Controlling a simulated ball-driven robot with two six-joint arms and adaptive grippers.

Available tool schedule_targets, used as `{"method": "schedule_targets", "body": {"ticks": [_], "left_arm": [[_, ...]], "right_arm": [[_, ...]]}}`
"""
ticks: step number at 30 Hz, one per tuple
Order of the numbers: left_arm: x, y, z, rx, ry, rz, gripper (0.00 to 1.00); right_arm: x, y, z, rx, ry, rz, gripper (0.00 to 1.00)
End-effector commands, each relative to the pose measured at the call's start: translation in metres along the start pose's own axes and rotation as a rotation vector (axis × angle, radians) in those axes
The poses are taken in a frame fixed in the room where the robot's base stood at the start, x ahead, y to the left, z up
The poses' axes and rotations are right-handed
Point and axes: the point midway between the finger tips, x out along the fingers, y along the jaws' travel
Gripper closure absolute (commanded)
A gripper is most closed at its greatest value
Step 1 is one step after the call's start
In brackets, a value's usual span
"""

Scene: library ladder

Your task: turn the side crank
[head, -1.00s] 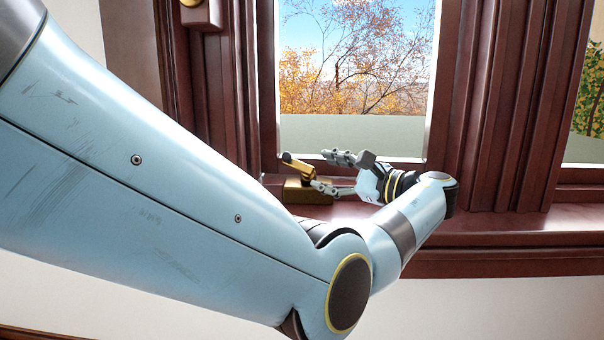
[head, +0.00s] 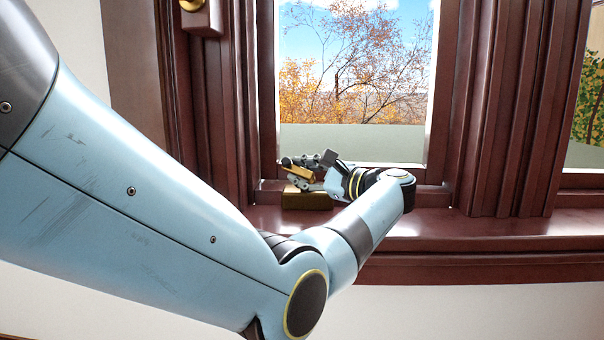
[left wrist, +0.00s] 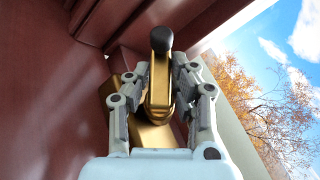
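The side crank is a small brass crank (head: 297,172) with a brass base block (head: 307,199) on the window sill. In the left wrist view the crank arm (left wrist: 159,85) stands in the middle of the picture, with a dark round knob (left wrist: 159,38) at its end. My left gripper (head: 292,168) is at the crank. In the left wrist view, the fingers of my left gripper (left wrist: 162,72) flank the crank arm, one on each side, with narrow gaps seeming to show. Part of the crank is hidden by the fingers in the head view. My right gripper is not in view.
The dark red window frame (head: 495,110) rises beside the crank, and the sill (head: 480,222) runs to the right, clear. The window pane (head: 355,80) is just behind the gripper. A brass knob (head: 192,5) sits on the frame at top left.

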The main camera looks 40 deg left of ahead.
Motion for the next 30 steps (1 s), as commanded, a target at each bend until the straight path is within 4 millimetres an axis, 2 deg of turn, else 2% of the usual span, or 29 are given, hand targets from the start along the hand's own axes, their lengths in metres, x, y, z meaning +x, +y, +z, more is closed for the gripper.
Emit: {"method": "schedule_targets", "body": {"ticks": [1, 4, 17, 30], "left_arm": [[-0.0001, 0.0001, -0.0001, 0.0, 0.0, 0.0, 0.87], [-0.0002, 0.0002, -0.0001, 0.0, 0.0, 0.0, 1.0], [-0.0002, 0.0003, -0.0002, -0.027, 0.0, 0.053, 1.0], [-0.001, 0.0039, 0.0, -0.184, -0.001, 0.359, 1.0]], "right_arm": [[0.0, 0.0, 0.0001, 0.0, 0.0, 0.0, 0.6], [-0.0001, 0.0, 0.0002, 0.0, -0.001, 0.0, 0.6], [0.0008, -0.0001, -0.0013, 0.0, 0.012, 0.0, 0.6], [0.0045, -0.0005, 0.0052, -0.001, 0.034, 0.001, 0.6]]}}
